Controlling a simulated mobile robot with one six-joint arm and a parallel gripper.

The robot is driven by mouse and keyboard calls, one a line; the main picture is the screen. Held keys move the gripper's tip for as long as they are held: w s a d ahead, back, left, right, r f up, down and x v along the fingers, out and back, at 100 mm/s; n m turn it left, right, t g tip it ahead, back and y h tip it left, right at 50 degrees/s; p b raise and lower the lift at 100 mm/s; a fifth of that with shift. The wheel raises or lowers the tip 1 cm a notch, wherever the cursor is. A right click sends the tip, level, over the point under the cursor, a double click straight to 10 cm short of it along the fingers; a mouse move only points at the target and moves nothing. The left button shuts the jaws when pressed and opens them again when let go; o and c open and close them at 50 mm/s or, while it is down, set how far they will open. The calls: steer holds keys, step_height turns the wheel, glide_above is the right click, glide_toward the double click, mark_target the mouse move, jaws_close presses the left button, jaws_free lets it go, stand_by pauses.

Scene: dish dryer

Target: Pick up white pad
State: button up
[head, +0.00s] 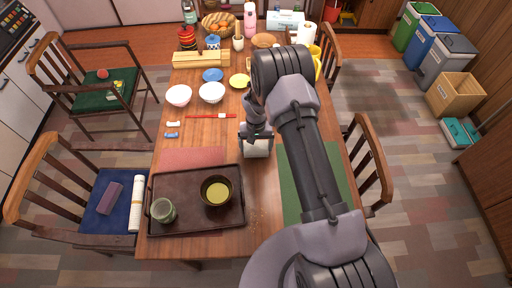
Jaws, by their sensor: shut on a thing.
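The white pad (258,149) is at the end of my gripper (256,137), over the middle of the wooden table (217,132). My gripper points down and is shut on the pad, covering its upper part. I cannot tell whether the pad touches the table or is just above it.
A dark tray (178,216) with a green cup (163,210) and a bowl of green liquid (217,190) lies near the front left. White bowls (211,93), small plates and a red stick (208,116) are behind. A green mat (294,190) lies partly under my arm. Chairs flank the table.

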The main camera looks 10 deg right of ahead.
step_height(320, 180, up, 3)
steer(key=shift+f+p, duration=0.1)
steer(key=shift+p, duration=0.35)
steer(key=s, duration=0.5)
steer(key=s+p, duration=0.1)
steer(key=s, duration=0.4)
steer(key=s+d+r+p, duration=0.1)
steer(key=s, duration=0.5)
